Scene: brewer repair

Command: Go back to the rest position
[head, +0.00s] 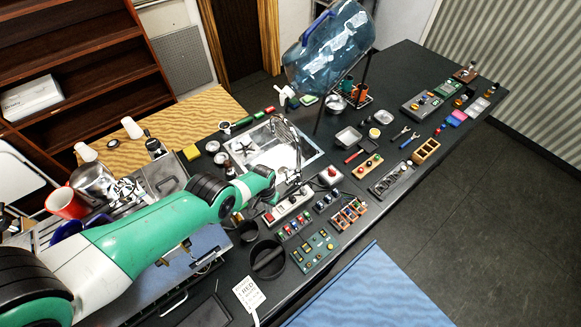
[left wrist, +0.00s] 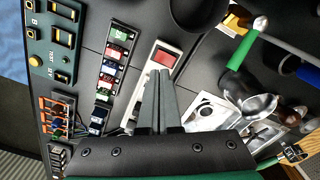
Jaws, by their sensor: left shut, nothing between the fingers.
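My left arm, green and white, comes in from the left in the head view and reaches over the dark workbench (head: 330,190). Its gripper (head: 277,196) is small and dark there, above the row of control panels. In the left wrist view the two grey fingers of the left gripper (left wrist: 161,76) are together, with nothing between them. Just beyond the fingertips lies a light switch box with a red rocker (left wrist: 166,59). My right gripper shows in neither view.
A metal sink (head: 262,150) with a tall faucet is close behind the gripper. A large blue water bottle (head: 327,50) stands tilted in a stand farther back. A green panel (head: 314,250) and black round containers (head: 267,260) are in front. A blue mat (head: 375,295) lies at lower right.

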